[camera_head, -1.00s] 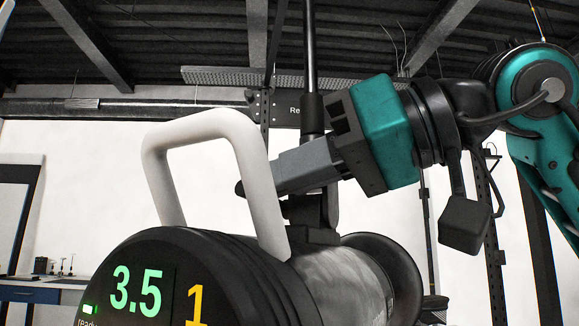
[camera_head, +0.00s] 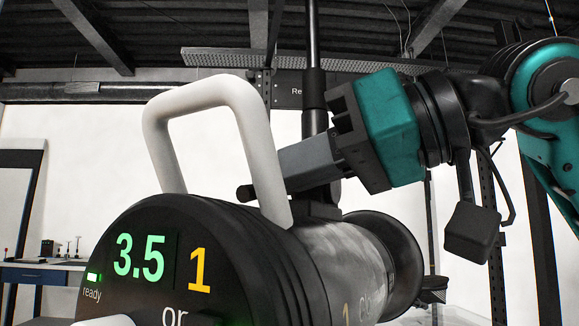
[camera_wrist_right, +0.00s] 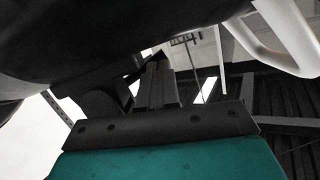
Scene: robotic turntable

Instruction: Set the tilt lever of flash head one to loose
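Flash head one is the large dark cylinder (camera_head: 345,262) with a white loop handle (camera_head: 258,150) on top. Its round black end shows a green 3.5, a yellow 1 and a small "ready" light. A dark knob-ended lever (camera_head: 246,193), seemingly the tilt lever, sticks out left behind the handle. My right gripper (camera_head: 292,168) reaches in from the right behind the handle. Its grey fingertips are close to the lever; the handle hides any contact. In the right wrist view, the fingers (camera_wrist_right: 157,84) lie close together and look shut. My left gripper is not in view.
A black vertical pole (camera_head: 314,90) rises behind the head, beside my right gripper. A white curved part (camera_head: 105,321) shows at the bottom edge. A blue-fronted bench (camera_head: 38,276) stands far left. The area left of the handle is clear.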

